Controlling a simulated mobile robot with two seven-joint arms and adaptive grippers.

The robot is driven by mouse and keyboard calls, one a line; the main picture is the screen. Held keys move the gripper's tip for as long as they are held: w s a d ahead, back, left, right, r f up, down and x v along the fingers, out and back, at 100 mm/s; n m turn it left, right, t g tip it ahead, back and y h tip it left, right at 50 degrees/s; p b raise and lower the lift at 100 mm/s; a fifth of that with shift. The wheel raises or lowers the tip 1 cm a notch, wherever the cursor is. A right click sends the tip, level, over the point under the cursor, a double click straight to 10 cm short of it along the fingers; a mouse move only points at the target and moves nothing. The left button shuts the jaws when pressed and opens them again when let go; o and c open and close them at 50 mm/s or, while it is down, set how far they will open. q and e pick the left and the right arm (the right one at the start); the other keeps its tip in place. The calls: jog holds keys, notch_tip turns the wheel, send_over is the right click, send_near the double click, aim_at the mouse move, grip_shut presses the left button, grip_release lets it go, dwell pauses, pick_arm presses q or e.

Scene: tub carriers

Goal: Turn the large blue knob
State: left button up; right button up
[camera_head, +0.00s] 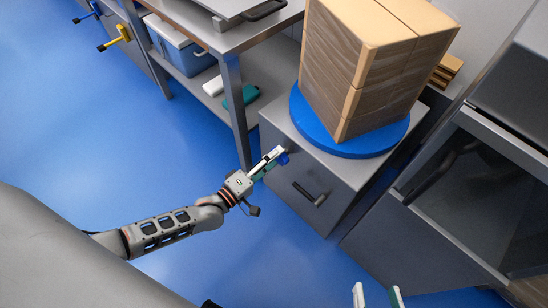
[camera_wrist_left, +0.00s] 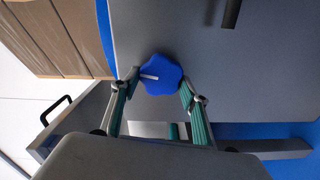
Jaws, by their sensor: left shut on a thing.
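The large blue knob (camera_wrist_left: 165,83) is lobed with a white pointer mark and sits on the front of a grey cabinet (camera_head: 290,140). In the wrist view the mark points left. My left gripper (camera_wrist_left: 160,86) is shut on the knob, one finger on each side. In the head view the knob (camera_head: 283,158) shows only partly past the fingers of my left gripper (camera_head: 270,162). My right gripper (camera_head: 378,296) shows only its fingertips at the bottom edge; they are apart with nothing between them.
A blue turntable (camera_head: 345,143) on the cabinet bears stacked, wrapped boxes (camera_head: 350,70). A dark handle (camera_head: 309,193) is on the cabinet front, right of the knob. A steel table (camera_head: 232,38) stands at left, and a dark-windowed unit (camera_head: 470,200) at right.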

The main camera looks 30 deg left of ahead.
pick_arm(q)
jog(key=shift+f+n, duration=0.1)
jog(key=shift+n, duration=0.5)
jog(key=shift+n, duration=0.3)
jog(key=o, duration=1.1)
jog(key=v, duration=1.2)
